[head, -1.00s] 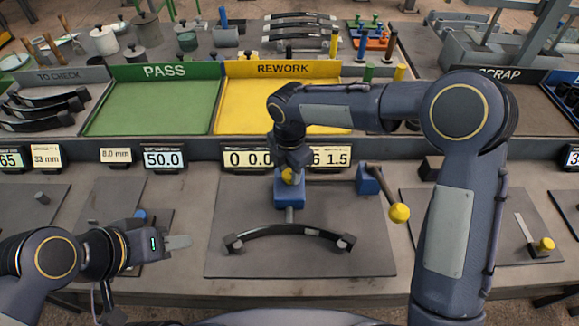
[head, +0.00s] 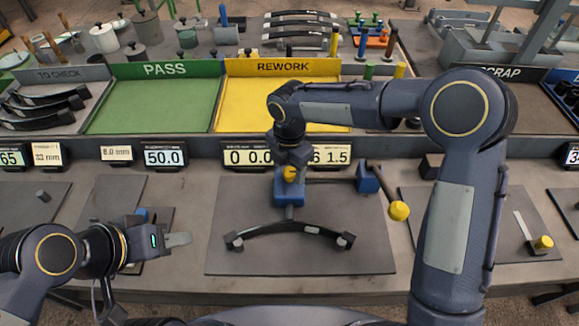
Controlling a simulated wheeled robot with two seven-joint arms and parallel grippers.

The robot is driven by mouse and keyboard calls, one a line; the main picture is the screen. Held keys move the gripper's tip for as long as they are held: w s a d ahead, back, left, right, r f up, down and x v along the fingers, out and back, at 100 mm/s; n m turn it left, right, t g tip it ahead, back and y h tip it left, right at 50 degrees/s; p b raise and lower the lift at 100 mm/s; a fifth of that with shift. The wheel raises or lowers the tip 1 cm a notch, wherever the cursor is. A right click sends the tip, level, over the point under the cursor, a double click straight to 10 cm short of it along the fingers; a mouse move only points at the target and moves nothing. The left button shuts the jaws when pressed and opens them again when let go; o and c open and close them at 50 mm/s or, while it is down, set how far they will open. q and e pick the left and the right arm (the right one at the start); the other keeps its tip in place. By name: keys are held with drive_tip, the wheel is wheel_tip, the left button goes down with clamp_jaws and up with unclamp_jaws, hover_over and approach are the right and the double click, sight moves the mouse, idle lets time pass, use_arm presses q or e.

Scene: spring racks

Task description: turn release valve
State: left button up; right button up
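A blue fixture (head: 289,193) stands at the back of a dark mat, with a small yellow knob (head: 290,174) on its upper part. I cannot tell whether this knob is the release valve. My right gripper (head: 293,163) points down at the knob, close to or touching it; its fingers are mostly hidden. To the right, a lever with a yellow ball (head: 399,211) hangs from a blue block (head: 368,180). A black leaf spring (head: 292,228) lies in front of the fixture. My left gripper (head: 178,240) is over the left bench, away from the fixture; its finger gap does not show.
Displays (head: 166,158) line the ledge behind the bench. Green PASS (head: 150,105) and yellow REWORK (head: 235,105) trays lie beyond it. A gauge with a yellow knob (head: 543,243) sits at right. The front of the dark mat (head: 300,262) is clear.

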sight(292, 172)
drive_tip(key=shift+r, duration=0.1)
wheel_tip(292, 172, up, 7)
drive_tip(key=shift+r+b, duration=0.2)
drive_tip(key=shift+b, duration=0.2)
drive_tip(key=shift+r, duration=0.1)
idle(0.4)
drive_tip(key=shift+s+d+r, duration=0.1)
drive_tip(key=shift+d+r, duration=0.05)
drive_tip(key=shift+d, duration=0.15)
drive_tip(key=s+d+r+m+t+y, duration=0.1)
drive_tip(key=s+d+r+m, duration=0.2)
drive_tip(key=s+d+m, duration=0.3)
drive_tip(key=s+d+r+m+t+y, duration=0.1)
drive_tip(key=s+d+r+m, duration=0.25)
drive_tip(key=d+m, duration=0.4)
drive_tip(key=s+d+f+m+t+y, duration=0.1)
drive_tip(key=s+d+f+m, duration=0.1)
drive_tip(key=s+m, duration=0.5)
drive_tip(key=s+d+f+m+t, duration=0.2)
drive_tip(key=s+d+m, duration=0.2)
drive_tip(key=s+m, duration=0.3)
drive_tip(key=shift+s+d+f+m+t+y, duration=0.2)
drive_tip(key=shift+s+f+m+t+y, duration=0.15)
drive_tip(key=shift+m, duration=0.4)
